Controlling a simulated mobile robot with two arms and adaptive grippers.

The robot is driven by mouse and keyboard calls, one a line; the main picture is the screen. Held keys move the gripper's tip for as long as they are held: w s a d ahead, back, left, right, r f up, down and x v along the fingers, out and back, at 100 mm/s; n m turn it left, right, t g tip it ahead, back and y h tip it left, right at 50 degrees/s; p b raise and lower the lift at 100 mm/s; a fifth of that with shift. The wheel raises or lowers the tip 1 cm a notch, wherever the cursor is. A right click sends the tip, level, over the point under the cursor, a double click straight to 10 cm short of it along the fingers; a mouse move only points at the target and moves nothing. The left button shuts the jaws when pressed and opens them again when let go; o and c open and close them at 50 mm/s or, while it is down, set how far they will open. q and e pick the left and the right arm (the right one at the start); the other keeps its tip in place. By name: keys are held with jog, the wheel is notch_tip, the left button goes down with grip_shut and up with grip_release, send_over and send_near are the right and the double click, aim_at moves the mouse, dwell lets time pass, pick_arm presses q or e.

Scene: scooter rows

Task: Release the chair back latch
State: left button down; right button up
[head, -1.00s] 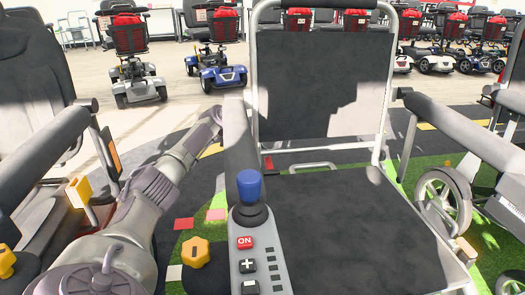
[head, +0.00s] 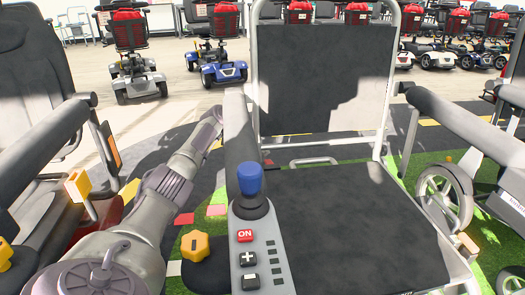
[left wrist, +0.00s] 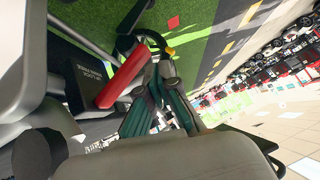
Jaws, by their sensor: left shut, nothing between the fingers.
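The chair's dark back (head: 322,80) stands upright in its pale tube frame behind the dark seat (head: 335,225). A red lever (left wrist: 122,78), which looks like the back latch, shows in the left wrist view beside a dark plate with small white text (left wrist: 85,66). My left gripper (left wrist: 163,65) is shut and empty, with its fingers close beside the red lever; I cannot tell whether they touch it. In the head view my left arm reaches behind the left armrest (head: 239,150), which hides the fingers. My right gripper is out of view.
A control panel (head: 258,252) with a blue joystick (head: 250,180) stands at the front of the left armrest. A yellow knob (head: 195,245) is beside it. Other chairs stand close on both sides. Scooters (head: 222,72) are parked behind, across open floor.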

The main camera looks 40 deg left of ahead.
pick_arm(q)
jog(key=r+v, duration=0.1)
jog(key=v, duration=1.2)
jog(key=shift+w+d+p, duration=0.15)
jog(key=shift+w+p, duration=0.25)
dwell(0.3)
